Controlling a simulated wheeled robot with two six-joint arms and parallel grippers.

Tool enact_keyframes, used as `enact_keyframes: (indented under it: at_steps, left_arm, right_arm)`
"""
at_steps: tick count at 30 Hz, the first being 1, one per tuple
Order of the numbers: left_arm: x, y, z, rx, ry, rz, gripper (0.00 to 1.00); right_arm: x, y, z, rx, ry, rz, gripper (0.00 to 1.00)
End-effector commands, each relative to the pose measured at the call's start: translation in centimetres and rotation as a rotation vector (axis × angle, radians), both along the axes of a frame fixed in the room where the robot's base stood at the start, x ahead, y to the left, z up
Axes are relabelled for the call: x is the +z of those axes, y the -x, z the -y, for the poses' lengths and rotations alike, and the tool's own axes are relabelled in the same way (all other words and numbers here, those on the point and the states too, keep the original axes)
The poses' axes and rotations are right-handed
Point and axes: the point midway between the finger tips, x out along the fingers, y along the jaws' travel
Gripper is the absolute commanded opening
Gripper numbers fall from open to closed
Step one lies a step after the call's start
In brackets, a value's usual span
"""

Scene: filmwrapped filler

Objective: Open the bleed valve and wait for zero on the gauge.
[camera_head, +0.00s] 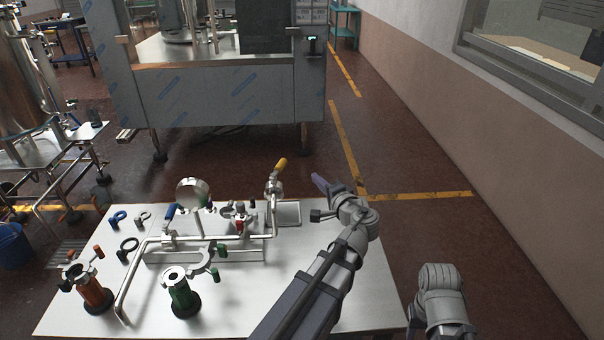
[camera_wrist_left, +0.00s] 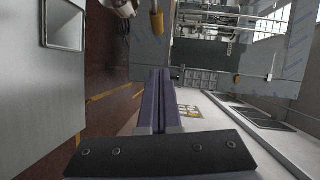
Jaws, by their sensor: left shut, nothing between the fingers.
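A pipe assembly stands on the steel table (camera_head: 75,310). Its round gauge (camera_head: 193,192) has a pale face, too small to read. A valve with a yellow handle (camera_head: 280,164) stands at the right end of the pipe, its handle slanting up to the right. The yellow handle also shows at the top of the left wrist view (camera_wrist_left: 157,22). My left gripper (camera_head: 318,180), with purple fingers, is shut and empty to the right of the yellow handle, apart from it. The fingers also show shut in the left wrist view (camera_wrist_left: 160,72). My right gripper is out of view.
A blue-handled valve (camera_head: 169,211) and a red-knobbed valve (camera_head: 239,224) are on the piping. A small square tray (camera_head: 299,213) lies beside the yellow-handled valve. Orange (camera_head: 92,295) and green (camera_head: 184,296) fittings stand in front. Floor right of the table is clear.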

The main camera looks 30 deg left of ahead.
Motion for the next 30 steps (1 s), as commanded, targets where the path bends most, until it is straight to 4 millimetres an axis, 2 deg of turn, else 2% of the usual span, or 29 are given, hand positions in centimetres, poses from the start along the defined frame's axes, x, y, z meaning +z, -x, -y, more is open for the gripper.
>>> enact_keyframes:
  at_steps: [14,21,30]
  left_arm:
    - [-1.4,-5.6,-7.5,0.006,0.001,0.000,0.00]
    - [-2.0,-4.8,-10.4,0.005,0.001,0.000,0.00]
    - [-2.1,-4.7,-11.3,0.003,0.000,-0.001,0.00]
  right_arm:
    - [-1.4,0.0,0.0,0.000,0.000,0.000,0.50]
    - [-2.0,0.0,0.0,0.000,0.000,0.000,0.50]
    - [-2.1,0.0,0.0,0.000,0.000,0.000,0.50]
